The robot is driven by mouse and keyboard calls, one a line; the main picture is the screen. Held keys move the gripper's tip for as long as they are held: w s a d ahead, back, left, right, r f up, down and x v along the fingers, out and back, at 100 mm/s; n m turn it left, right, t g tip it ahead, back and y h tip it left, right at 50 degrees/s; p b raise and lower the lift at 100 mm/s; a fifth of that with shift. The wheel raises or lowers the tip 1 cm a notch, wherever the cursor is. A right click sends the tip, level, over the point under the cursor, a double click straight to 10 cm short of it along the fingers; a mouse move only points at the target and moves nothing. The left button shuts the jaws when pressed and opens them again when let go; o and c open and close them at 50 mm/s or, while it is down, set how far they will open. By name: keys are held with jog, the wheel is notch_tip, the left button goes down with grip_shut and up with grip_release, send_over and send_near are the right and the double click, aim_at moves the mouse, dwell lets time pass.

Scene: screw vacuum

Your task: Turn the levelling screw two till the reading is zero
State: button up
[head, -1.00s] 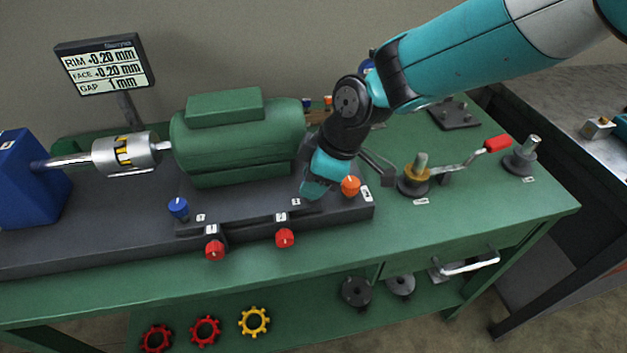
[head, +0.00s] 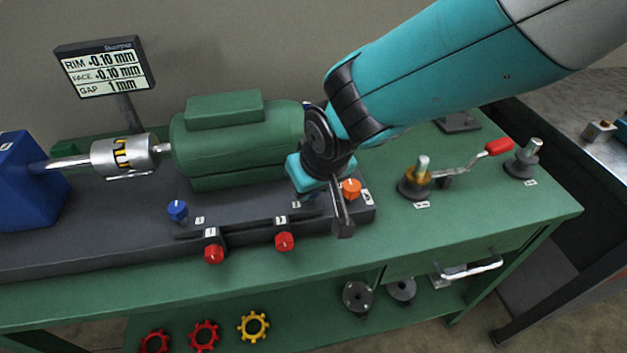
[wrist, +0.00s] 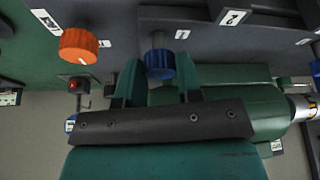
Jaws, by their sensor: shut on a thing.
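The gauge display (head: 104,67) at the back left reads 0.10 mm for rim and for face, with the signs hard to make out, and a gap of 1 mm. My gripper (head: 307,178) is at the right end of the green motor (head: 235,135), low by the dark base. In the wrist view, a blue screw knob (wrist: 160,65) sits between the two fingers, and my gripper is shut on it. In the head view my gripper hides this knob. Another blue knob (head: 177,210) stands at the motor's left front.
An orange knob (head: 351,189) stands close beside my gripper and shows in the wrist view (wrist: 78,45). Two red knobs, left (head: 214,254) and right (head: 285,241), line the front of the base. A red-handled crank (head: 470,163) lies to the right.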

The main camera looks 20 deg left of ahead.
jog(key=m+h, duration=0.1)
jog(key=m, duration=0.2)
jog(key=m+t, duration=0.1)
jog(key=m, duration=0.1)
jog(key=shift+a+m+h, duration=0.15)
jog(key=shift+m+h, duration=0.25)
jog(key=shift+m, duration=0.3)
jog(key=o, duration=0.9)
jog(key=shift+o, duration=0.2)
jog(key=shift+s, duration=0.1)
jog(key=v, duration=1.7)
jog(key=shift+s+r+b, duration=0.15)
jog(key=shift+s+b, duration=0.15)
